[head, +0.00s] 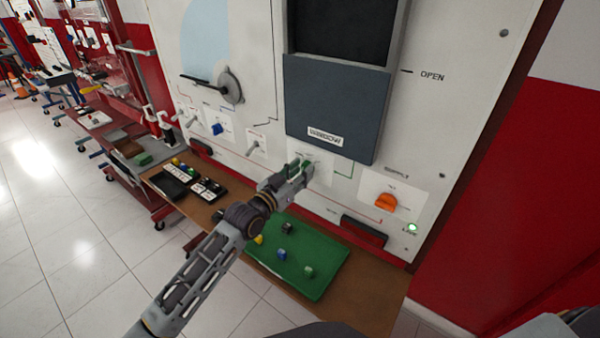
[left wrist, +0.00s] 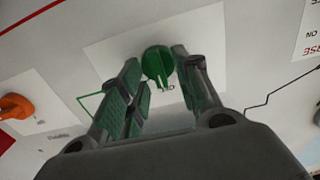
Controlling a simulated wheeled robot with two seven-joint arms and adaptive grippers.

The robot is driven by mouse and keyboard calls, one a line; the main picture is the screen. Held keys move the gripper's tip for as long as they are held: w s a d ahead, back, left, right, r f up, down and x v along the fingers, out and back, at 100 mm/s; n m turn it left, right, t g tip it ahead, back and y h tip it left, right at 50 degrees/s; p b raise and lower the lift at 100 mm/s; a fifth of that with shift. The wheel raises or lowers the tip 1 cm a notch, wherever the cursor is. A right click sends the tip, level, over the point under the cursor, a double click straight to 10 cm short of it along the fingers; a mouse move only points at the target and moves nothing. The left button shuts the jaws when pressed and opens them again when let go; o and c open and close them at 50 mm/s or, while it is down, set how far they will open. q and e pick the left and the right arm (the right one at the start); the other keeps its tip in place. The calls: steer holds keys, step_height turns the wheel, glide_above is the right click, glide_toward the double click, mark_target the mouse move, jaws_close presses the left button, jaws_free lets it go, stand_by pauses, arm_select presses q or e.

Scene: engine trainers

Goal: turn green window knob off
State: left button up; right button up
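The green window knob (left wrist: 158,62) sits on a white label plate on the wall panel, below the grey window (head: 335,108) marked WINDOW. My left gripper (head: 297,168) is at the panel under that window and largely hides the knob in the head view. In the left wrist view, the left gripper (left wrist: 162,88) is open, with one green-padded finger on each side of the knob's handle. The fingers look apart from the handle; exact depth is hard to tell. My right gripper is not in view.
An orange supply knob (head: 386,203) is to the right, near a lit green lamp (head: 412,227). A blue knob (head: 217,129) and toggle switches are to the left. A green mat (head: 318,268) with small blocks lies on the brown shelf (head: 362,290) below.

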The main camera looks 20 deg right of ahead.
arm_select(q)
steer(key=shift+s+a, duration=0.1)
steer(key=shift+a, duration=0.05)
steer(key=v, duration=1.1)
steer(key=shift+s+a, duration=0.25)
stand_by(0.4)
stand_by(0.5)
